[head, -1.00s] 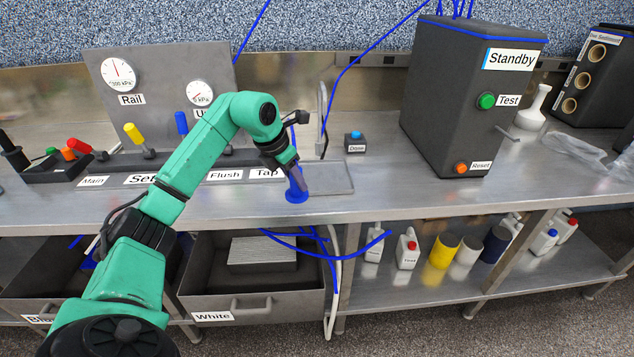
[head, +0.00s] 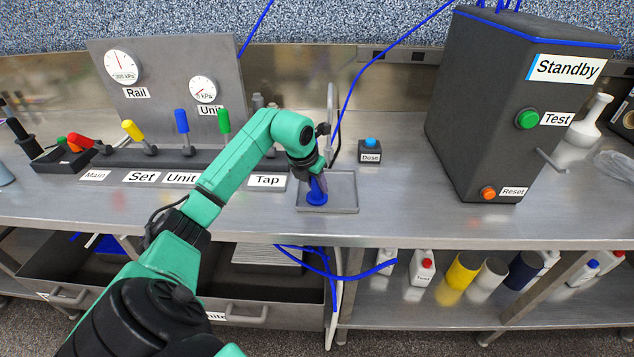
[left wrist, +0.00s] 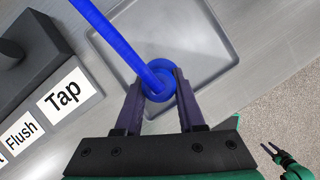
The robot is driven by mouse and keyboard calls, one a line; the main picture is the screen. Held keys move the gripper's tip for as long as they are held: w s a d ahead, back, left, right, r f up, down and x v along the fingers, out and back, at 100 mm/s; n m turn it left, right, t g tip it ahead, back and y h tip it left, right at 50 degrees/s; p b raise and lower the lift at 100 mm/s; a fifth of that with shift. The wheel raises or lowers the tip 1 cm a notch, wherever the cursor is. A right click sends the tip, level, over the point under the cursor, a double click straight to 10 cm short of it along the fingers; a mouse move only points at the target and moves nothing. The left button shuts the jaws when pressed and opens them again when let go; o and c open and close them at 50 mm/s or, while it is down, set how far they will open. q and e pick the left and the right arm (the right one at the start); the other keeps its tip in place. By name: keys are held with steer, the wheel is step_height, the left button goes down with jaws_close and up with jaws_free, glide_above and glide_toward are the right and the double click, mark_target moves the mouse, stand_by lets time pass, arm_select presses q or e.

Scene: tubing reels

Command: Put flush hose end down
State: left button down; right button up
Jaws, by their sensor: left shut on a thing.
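The flush hose end is a blue piece with a round flange (head: 317,196) at the left part of a shallow grey tray (head: 345,207). My left gripper (head: 317,182) is shut on it from above. In the left wrist view the blue hose end (left wrist: 158,82) sits between the two dark fingers (left wrist: 157,98), with a blue tube running up and left from it. Its flange appears over the tray floor (left wrist: 205,50); whether it touches the floor is hard to tell. My right gripper does not show in the head view; a small green and black arm part shows at the lower right of the left wrist view.
Behind the tray are a thin upright spout (head: 331,110) and the Dose button box (head: 370,152). A Tap label (head: 267,181) lies left of it. The dark Standby box (head: 500,120) stands to the right. Valve levers (head: 182,125) line the back left. The bench front right of the tray is clear.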

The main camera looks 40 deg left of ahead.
arm_select(q)
steer(key=c, duration=0.8)
jaws_free()
steer(key=shift+s, duration=0.15)
steer(key=shift+o, duration=1.4)
steer(key=shift+r, duration=0.25)
steer(key=b+v, duration=0.1)
steer(key=v, duration=1)
steer(key=shift+s+r+b, duration=0.15)
steer(key=shift+r+b, duration=0.15)
steer(key=shift+b, duration=0.1)
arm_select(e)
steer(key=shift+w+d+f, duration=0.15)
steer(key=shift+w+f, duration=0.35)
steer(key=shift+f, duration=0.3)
